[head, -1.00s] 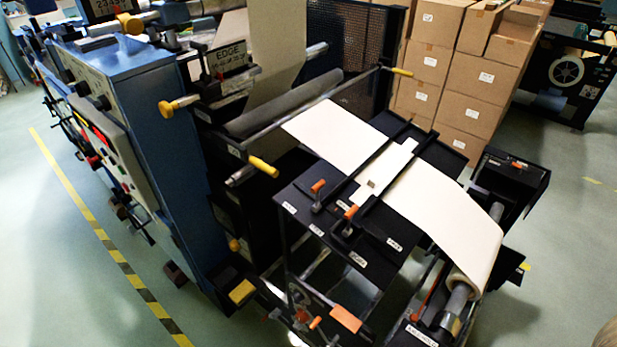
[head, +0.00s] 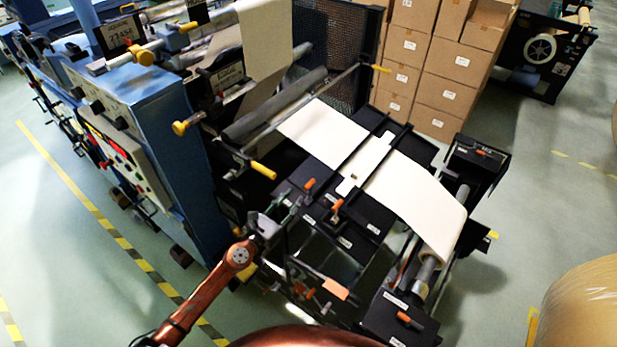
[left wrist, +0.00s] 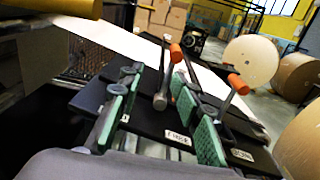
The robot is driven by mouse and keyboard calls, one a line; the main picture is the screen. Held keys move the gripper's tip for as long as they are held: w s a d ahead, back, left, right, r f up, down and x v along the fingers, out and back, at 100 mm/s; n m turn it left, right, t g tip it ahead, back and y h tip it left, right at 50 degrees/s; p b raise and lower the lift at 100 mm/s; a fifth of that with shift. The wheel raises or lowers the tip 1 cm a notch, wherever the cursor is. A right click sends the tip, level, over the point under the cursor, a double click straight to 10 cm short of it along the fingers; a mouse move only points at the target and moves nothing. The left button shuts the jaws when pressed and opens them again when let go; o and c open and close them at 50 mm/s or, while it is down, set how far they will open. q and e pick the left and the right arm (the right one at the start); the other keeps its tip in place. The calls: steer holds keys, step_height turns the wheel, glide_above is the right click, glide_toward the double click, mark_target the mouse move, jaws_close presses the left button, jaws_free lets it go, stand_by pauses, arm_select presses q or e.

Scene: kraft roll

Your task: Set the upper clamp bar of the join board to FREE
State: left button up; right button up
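The join board (head: 398,145) is a black slanted table with a pale paper web (head: 315,128) across it. Two black clamp bars cross the web. The upper clamp bar (head: 372,133) lies nearer the machine, with an orange-tipped lever (head: 309,184) at its near end. The lower bar (head: 384,158) has a similar lever (head: 337,206). My left gripper (head: 284,208) is at the board's near left edge, close to the upper lever. In the left wrist view its green-padded fingers (left wrist: 162,122) are open, with an orange-tipped lever (left wrist: 175,53) showing between them, not gripped. My right gripper is out of view.
Small white labels lie along the board's near edge; one (left wrist: 178,137) shows between my fingers, its text blurred. A yellow-handled rod (head: 263,170) sticks out above my left gripper. The blue machine (head: 165,130) stands left, cartons (head: 445,95) behind, a large roll (head: 585,305) at right.

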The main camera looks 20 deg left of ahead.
mark_target(308, 186)
arm_select(q)
steer(key=shift+d+r+m+h, duration=0.3)
steer(key=shift+d+r+m, duration=0.5)
steer(key=shift+d+r, duration=0.35)
steer(key=x, duration=0.7)
steer(key=shift+w+a+f, duration=0.15)
steer(key=shift+a+f, duration=0.05)
steer(key=shift+c, duration=0.4)
jaws_close()
